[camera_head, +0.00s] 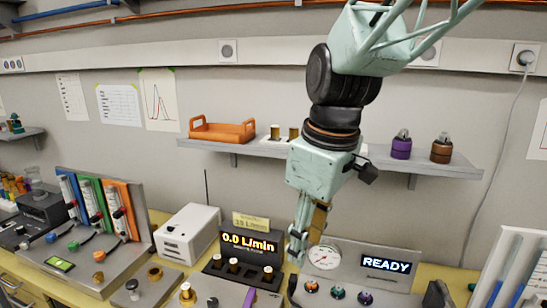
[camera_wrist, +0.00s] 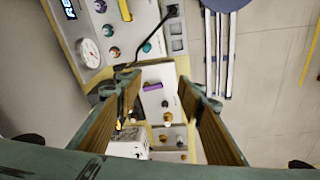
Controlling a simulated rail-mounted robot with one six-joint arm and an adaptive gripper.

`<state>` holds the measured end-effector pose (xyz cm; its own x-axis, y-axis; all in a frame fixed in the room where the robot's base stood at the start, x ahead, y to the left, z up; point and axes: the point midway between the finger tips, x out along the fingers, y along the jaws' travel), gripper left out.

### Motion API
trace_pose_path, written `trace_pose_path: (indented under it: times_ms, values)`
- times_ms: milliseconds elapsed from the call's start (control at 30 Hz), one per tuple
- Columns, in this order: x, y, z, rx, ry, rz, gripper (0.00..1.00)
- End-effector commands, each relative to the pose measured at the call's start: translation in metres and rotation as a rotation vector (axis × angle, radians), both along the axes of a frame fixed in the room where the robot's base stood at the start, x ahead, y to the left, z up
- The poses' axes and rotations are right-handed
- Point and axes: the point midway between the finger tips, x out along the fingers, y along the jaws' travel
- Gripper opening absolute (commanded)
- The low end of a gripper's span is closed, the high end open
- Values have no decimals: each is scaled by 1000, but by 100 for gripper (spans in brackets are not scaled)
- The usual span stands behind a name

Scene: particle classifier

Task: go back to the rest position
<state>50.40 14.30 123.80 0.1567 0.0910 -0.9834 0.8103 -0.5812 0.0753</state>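My arm hangs down in front of the wall in the head view, with my gripper (camera_head: 300,246) pointing down above the bench, close in front of the dial gauge (camera_head: 324,257). In the wrist view my gripper (camera_wrist: 163,98) has its two fingers spread wide apart. Nothing shows held between them; the bench and its instruments are visible through the gap. The far fingertip is partly hidden in the head view.
A unit with a lit "READY" display (camera_head: 387,265) stands right of my gripper, and a "0.0 L/min" display (camera_head: 248,243) left. A wall shelf (camera_head: 385,160) behind my arm carries an orange tray (camera_head: 222,131), a purple container (camera_head: 401,146) and a brown container (camera_head: 441,149).

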Motion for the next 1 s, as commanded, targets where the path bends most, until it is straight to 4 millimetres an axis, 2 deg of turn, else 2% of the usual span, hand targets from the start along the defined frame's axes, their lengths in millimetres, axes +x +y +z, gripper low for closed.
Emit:
trace_pose_path:
  times_ms: [500, 1000]
  values:
    - [-69, -59, 39, 39, -38, -293, 35]
    - [-140, -103, 59, 82, -75, -575, 35]
